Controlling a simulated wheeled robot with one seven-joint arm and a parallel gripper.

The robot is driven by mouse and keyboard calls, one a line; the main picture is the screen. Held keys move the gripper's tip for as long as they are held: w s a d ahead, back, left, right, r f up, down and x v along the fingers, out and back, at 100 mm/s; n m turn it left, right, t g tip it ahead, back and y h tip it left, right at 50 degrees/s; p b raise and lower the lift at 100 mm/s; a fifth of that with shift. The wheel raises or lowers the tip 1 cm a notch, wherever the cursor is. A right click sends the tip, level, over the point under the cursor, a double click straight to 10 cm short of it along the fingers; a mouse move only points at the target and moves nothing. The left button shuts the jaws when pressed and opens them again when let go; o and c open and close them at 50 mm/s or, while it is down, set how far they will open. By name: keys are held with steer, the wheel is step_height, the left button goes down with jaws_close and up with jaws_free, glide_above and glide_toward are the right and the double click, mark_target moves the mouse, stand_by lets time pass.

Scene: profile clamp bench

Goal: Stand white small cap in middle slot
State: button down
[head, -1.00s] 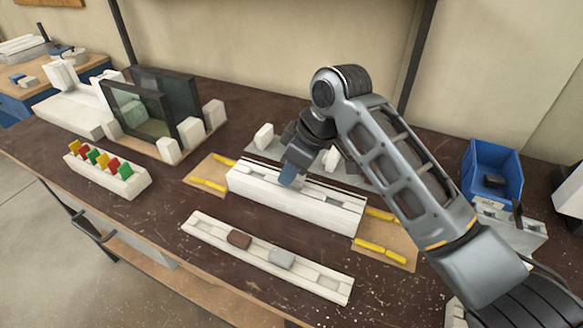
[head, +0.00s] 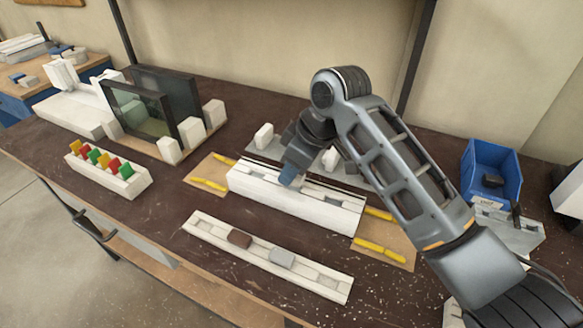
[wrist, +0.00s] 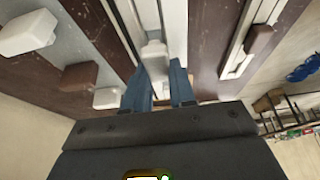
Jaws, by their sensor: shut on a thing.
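My gripper (head: 290,178) is over the white slotted profile (head: 300,203) in the middle of the bench, its blue fingers pointing down into the top channel. In the wrist view, my gripper (wrist: 161,80) is shut on a small white cap (wrist: 153,52), seen between the two fingers within the channel. In the head view the fingers hide this cap. I cannot tell whether it touches the channel floor or which slot it is in.
Two white pieces (head: 263,136) (head: 330,158) stand behind the profile. Yellow clips (head: 209,185) flank the profile. A blue bin (head: 510,165) stands right.

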steer(key=shift+f, duration=0.65)
steer(key=c, duration=0.8)
jaws_free()
steer(key=shift+c, duration=0.2)
steer(key=shift+r, duration=0.15)
steer(key=shift+r+p, duration=2.25)
steer(key=shift+r, duration=1.65)
steer(key=shift+s, duration=0.1)
